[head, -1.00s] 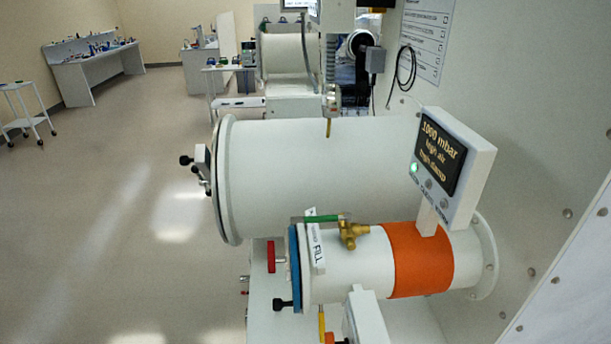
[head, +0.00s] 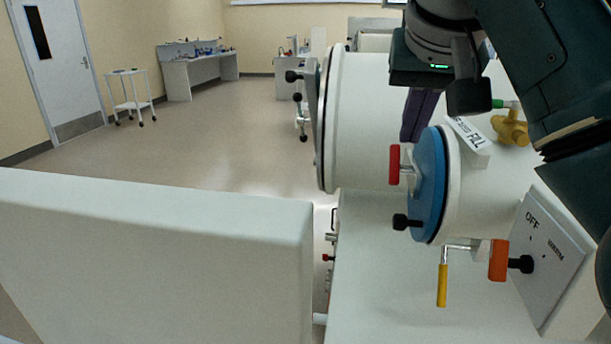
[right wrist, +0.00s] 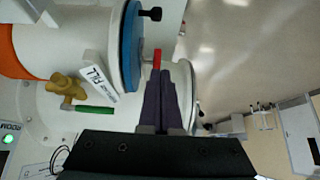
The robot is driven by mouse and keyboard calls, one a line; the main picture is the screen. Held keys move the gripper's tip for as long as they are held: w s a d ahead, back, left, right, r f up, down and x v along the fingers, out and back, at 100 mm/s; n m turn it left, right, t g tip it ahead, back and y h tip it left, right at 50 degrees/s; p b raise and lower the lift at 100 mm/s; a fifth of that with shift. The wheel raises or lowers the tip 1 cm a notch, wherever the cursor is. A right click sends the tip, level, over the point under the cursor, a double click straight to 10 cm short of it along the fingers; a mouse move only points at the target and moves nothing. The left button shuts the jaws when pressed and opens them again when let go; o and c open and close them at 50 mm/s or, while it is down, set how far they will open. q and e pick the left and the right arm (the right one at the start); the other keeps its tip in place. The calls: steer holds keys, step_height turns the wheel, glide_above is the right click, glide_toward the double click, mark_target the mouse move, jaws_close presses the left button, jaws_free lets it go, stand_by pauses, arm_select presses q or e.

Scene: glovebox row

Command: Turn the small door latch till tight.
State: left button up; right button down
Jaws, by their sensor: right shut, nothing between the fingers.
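The small door latch is a red bar handle (head: 394,165) on a metal stem, at the front of the blue round door (head: 430,185) that closes the small white cylinder. The bar looks upright in the head view. My right gripper (head: 408,137) is shut and empty, its dark purple fingers pointing down just behind and above the latch. In the right wrist view the fingertips (right wrist: 163,66) are close to the red latch (right wrist: 157,57); I cannot tell whether they touch it. A black knob (head: 402,221) is low on the door. My left gripper is out of view.
The large white chamber (head: 360,120) stands behind the small one. A yellow-handled lever (head: 442,285) and an OFF switch box (head: 545,260) are below. A pale slab (head: 160,260) fills the lower left.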

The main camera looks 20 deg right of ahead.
glide_toward(394, 182)
steer(key=x, duration=0.5)
steer(key=shift+f, duration=0.1)
steer(key=shift+w+d+f, duration=0.25)
steer(key=shift+w+f, duration=0.25)
steer(key=shift+f, duration=0.05)
